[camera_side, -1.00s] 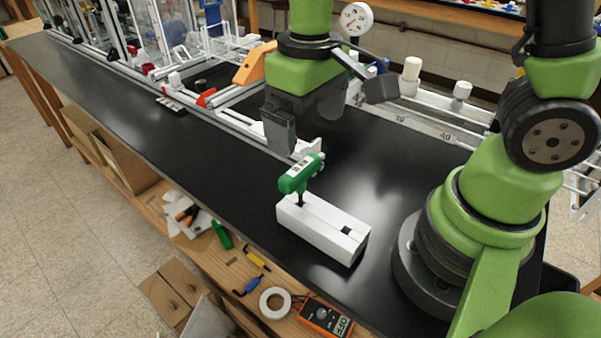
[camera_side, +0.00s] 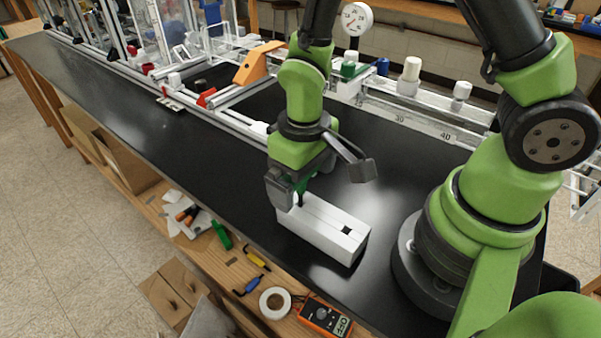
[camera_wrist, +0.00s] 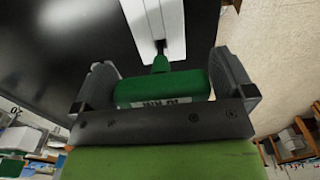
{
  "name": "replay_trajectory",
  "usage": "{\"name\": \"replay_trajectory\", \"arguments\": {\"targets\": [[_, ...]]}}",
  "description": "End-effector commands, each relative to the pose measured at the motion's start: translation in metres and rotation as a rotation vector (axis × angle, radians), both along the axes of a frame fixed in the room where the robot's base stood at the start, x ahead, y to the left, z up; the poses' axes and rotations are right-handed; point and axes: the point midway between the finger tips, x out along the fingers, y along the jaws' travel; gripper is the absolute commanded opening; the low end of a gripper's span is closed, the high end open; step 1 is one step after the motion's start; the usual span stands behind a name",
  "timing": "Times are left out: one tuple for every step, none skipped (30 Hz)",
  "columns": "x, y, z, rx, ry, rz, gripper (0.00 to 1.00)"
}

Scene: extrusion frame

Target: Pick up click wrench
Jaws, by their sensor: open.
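The click wrench has a green T-shaped handle and stands in a white block (camera_side: 325,228) on the black bench. In the wrist view its green handle (camera_wrist: 160,88) lies crosswise between my two fingers, with a gap at each end. In the side view most of the wrench is hidden behind my gripper (camera_side: 284,192); a bit of green shows beside the fingers. My gripper (camera_wrist: 165,85) is open and lowered around the handle, pointing down. In the wrist view the white block (camera_wrist: 155,25) runs away from the handle.
The black bench top (camera_side: 215,150) is clear to the left of the block. An aluminium rail with a scale (camera_side: 420,122) and an orange bracket (camera_side: 258,62) lie behind. A lower wooden shelf holds a multimeter (camera_side: 324,316), a tape roll (camera_side: 274,300) and small tools.

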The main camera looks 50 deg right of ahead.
Motion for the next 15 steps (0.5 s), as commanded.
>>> {"name": "replay_trajectory", "arguments": {"targets": [[0.0, 0.0, 0.0001, 0.0, 0.0, 0.0, 1.0], [0.0, 0.0, 0.0002, 0.0, 0.0, 0.0, 1.0], [0.0, 0.0, 0.0003, 0.0, 0.0, 0.0, 1.0], [0.0001, 0.0, 0.0003, 0.0, 0.0, 0.0, 0.98], [0.0, 0.0, 0.0004, 0.0, 0.0, 0.0, 0.91], [0.0001, 0.0, 0.0004, 0.0, 0.0, 0.0, 0.82], [0.0001, 0.0, 0.0004, 0.0, 0.0, 0.0, 0.75], [0.0001, 0.0, 0.0005, 0.0, 0.0, 0.0, 0.68], [0.0001, 0.0, 0.0005, 0.0, 0.0, 0.0, 0.67], [0.0002, 0.0, 0.0006, 0.0, -0.001, 0.0, 0.67], [0.0002, 0.0, 0.0006, 0.0, -0.001, 0.0, 0.67], [0.0002, 0.0, 0.0006, 0.0, -0.001, 0.0, 0.67], [0.0002, 0.0, 0.0006, 0.0, -0.001, 0.0, 0.67], [0.0002, 0.0, 0.0006, 0.0, -0.001, 0.0, 0.67], [0.0002, 0.0, 0.0007, 0.0, -0.001, 0.0, 0.67]]}}
